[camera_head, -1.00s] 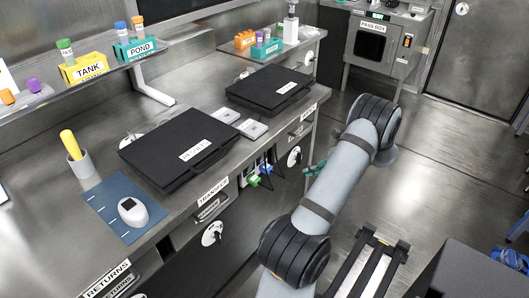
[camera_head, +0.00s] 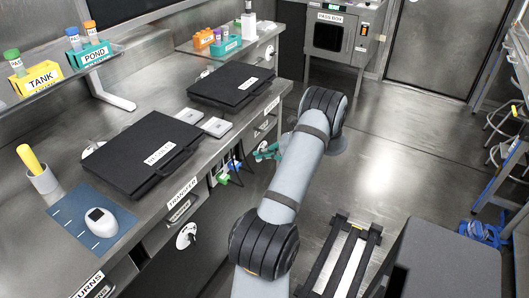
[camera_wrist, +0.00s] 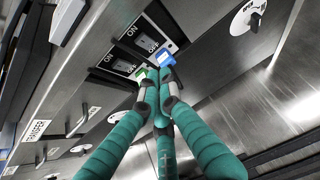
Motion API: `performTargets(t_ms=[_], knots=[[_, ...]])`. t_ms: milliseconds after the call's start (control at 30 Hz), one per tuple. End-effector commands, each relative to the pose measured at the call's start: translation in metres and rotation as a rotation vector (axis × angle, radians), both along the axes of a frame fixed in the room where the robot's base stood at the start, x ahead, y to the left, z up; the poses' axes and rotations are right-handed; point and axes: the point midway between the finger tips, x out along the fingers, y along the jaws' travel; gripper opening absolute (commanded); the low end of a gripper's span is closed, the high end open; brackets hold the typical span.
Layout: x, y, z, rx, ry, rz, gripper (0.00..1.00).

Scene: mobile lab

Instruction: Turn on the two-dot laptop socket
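In the wrist view two socket units sit side by side on the metal front below the bench top, each with ON and OFF lettering. The nearer socket (camera_wrist: 123,66) has a green plug (camera_wrist: 141,74) beside it; the farther socket (camera_wrist: 147,42) has a blue plug (camera_wrist: 166,55). I cannot make out dot marks or switch positions. The green plug (camera_head: 223,177) and blue plug (camera_head: 234,165) also show in the head view. My gripper (camera_wrist: 158,80), with teal fingers, has its tips drawn together in front of the plugs; contact is unclear. It shows right of them in the head view (camera_head: 266,153).
Two black cases (camera_head: 140,150) (camera_head: 231,86) lie on the bench. A round white dial (camera_wrist: 248,20) is right of the sockets, and a dial (camera_head: 186,236) sits below the bench edge. The floor (camera_head: 400,150) to the right is mostly clear.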

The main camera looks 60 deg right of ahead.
Motion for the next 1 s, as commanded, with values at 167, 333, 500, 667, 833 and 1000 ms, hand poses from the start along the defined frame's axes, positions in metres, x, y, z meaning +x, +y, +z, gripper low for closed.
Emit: performTargets(t_ms=[167, 333, 500, 667, 833, 1000], knots=[[0.033, 0.002, -0.023, 0.001, 0.001, 0.004, 0.00], [0.059, 0.001, -0.028, -0.004, 0.001, 0.003, 0.00], [0.078, 0.001, -0.025, -0.003, 0.001, 0.002, 0.00], [0.085, 0.002, -0.024, -0.001, 0.001, 0.001, 0.00], [0.086, 0.002, -0.024, -0.001, 0.001, 0.000, 0.00], [0.087, 0.003, -0.023, -0.002, 0.003, 0.003, 0.00]])
